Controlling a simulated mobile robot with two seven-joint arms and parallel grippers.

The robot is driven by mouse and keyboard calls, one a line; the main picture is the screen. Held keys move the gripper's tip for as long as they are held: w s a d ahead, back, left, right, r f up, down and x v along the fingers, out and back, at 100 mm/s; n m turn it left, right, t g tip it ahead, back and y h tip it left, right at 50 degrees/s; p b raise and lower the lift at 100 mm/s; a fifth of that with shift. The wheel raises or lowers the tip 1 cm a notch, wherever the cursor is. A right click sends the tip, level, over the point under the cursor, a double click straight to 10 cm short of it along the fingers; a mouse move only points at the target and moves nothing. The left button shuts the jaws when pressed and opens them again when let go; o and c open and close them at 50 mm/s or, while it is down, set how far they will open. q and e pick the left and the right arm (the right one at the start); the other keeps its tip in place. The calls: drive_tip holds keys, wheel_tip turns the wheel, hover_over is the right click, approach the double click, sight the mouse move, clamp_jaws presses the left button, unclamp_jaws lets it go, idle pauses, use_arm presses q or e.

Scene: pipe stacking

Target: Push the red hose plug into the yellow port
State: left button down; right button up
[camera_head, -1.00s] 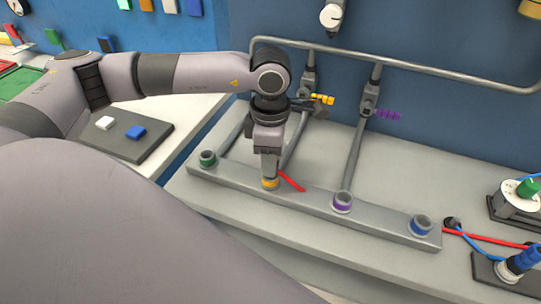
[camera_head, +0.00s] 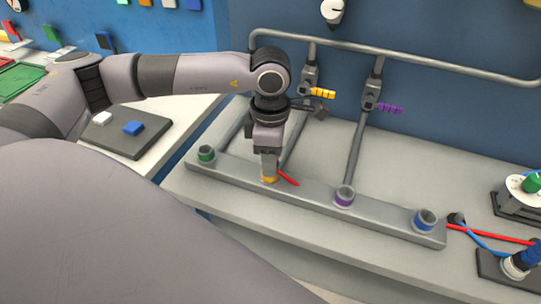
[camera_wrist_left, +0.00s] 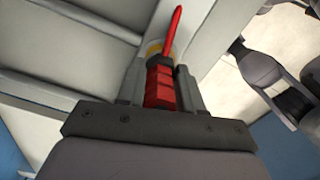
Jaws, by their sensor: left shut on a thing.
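My left gripper (camera_head: 269,174) points down over the grey rail and is shut on the red hose plug. In the left wrist view the red plug (camera_wrist_left: 160,88) sits between the two fingers (camera_wrist_left: 158,90), with its thin red end pointing past them. A short red hose (camera_head: 289,178) sticks out to the right of the fingers in the head view. The yellow port (camera_head: 269,180) is right under the fingertips and mostly covered. Part of its yellow ring (camera_wrist_left: 154,47) shows beside the plug in the wrist view. How deep the plug sits cannot be told.
The rail (camera_head: 310,190) also carries a green port (camera_head: 206,154), a purple port (camera_head: 344,195) and a blue port (camera_head: 425,220). Pipes with a yellow valve handle (camera_head: 322,93) and a purple one (camera_head: 390,108) rise behind. Red and blue hoses lie at the right.

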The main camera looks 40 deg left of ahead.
use_arm(q)
drive_tip(key=c, duration=0.6)
unclamp_jaws()
drive_tip(key=shift+c, duration=0.2)
drive_tip(key=shift+r, duration=3.55)
drive_tip(key=shift+s+a, duration=0.1)
